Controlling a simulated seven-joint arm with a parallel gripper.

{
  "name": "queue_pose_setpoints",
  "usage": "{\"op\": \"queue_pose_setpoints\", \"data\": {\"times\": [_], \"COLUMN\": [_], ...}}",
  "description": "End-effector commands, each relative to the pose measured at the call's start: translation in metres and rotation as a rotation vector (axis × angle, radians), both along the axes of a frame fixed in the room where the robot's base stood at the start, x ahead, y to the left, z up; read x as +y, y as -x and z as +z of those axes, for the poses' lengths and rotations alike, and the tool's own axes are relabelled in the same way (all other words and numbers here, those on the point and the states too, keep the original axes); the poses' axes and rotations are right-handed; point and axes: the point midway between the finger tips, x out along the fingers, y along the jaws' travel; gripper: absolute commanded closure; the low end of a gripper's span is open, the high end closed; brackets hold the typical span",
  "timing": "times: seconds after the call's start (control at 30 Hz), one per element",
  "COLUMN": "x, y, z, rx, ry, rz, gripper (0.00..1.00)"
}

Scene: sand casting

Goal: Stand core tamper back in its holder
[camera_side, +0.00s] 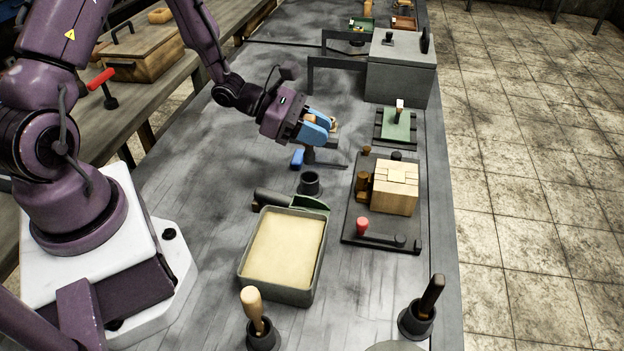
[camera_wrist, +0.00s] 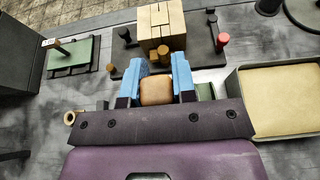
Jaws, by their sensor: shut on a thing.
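My gripper (camera_side: 322,128) is shut on the tan wooden handle of the core tamper (camera_side: 328,121), above the middle of the table. In the wrist view the rounded wooden handle (camera_wrist: 156,91) sits between the two blue fingers. The tamper's lower part is mostly hidden by the fingers; a dark shape shows just below them. A short black cup-like holder (camera_side: 309,183) stands on the table, nearer the side camera than the gripper and apart from it. It looks empty.
A blue-handled tool (camera_side: 297,158) lies beneath the gripper. A wooden block (camera_side: 394,198) stands on a dark board at right. Two filled holders (camera_side: 262,336) (camera_side: 416,322) stand in front.

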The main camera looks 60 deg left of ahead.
Motion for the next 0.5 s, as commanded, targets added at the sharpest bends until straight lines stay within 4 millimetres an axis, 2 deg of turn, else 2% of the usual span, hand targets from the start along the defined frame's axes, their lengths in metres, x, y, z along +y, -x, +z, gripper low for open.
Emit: {"op": "queue_pose_setpoints", "data": {"times": [0.1, 0.5], "x": [0.000, 0.000], "y": [0.000, -0.001], "z": [-0.020, -0.067], "rx": [0.005, 0.003], "ry": [0.004, 0.003], "rz": [-0.004, -0.003], "gripper": [1.00, 1.00]}}
